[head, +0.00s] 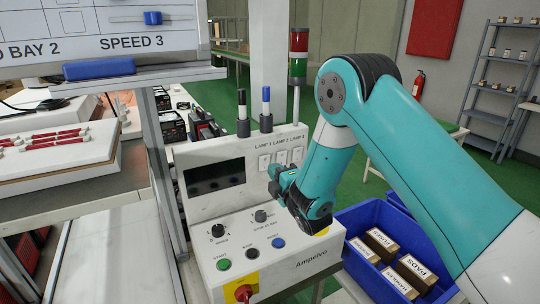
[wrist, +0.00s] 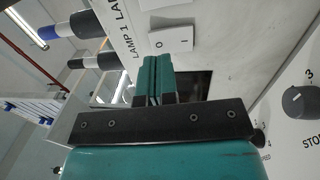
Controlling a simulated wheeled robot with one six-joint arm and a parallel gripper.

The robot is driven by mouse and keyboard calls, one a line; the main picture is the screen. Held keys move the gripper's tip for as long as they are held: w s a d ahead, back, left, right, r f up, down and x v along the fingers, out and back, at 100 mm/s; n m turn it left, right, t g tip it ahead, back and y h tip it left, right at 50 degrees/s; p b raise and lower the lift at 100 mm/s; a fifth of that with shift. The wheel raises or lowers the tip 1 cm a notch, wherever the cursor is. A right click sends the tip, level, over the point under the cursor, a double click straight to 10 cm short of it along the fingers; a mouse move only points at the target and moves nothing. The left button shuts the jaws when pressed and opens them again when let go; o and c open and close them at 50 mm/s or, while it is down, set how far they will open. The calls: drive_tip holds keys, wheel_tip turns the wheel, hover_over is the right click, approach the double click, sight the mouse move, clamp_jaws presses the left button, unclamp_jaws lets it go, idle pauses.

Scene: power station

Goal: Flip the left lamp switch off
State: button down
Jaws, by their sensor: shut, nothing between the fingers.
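The left lamp switch, a white rocker under the LAMP 1 label, sits on the upper face of the control panel (head: 213,235). In the head view the left lamp switch (head: 264,161) is just above my gripper (head: 273,175). In the wrist view the left lamp switch (wrist: 170,41) shows a 0 mark, and the tips of my gripper (wrist: 165,58) are at or very near its lower edge. I cannot tell whether they touch, nor which way the rocker is tipped. My gripper's fingers are together and hold nothing. The middle switch (head: 281,157) and right switch (head: 298,153) are to its right.
A signal tower (head: 298,55) rises behind. A blue crate (head: 365,275) with labelled boxes stands at right.

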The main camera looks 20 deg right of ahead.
drive_tip(key=p+x, duration=0.2)
drive_tip(key=shift+w+r+p, duration=0.3)
drive_tip(key=shift+w+p, duration=0.05)
drive_tip(key=shift+p, duration=0.05)
drive_tip(key=shift+w+a+f+p, duration=0.15)
drive_tip(key=shift+w+f+p, duration=0.05)
drive_tip(key=shift+w+p, duration=0.15)
drive_tip(key=shift+w+r+p, duration=0.2)
drive_tip(key=shift+r+p, duration=0.1)
drive_tip(key=shift+p, duration=0.15)
drive_tip(key=shift+s+f+b, duration=0.1)
drive_tip(key=shift+f+b, duration=0.2)
drive_tip(key=shift+b, duration=0.35)
drive_tip(key=shift+s+b, duration=0.3)
drive_tip(key=shift+b, duration=0.2)
drive_tip(key=b, duration=1)
approach(266, 159)
drive_tip(key=s+d+r, duration=0.1)
drive_tip(key=s+r, duration=0.1)
drive_tip(key=s, duration=0.4)
drive_tip(key=shift+r, duration=0.25)
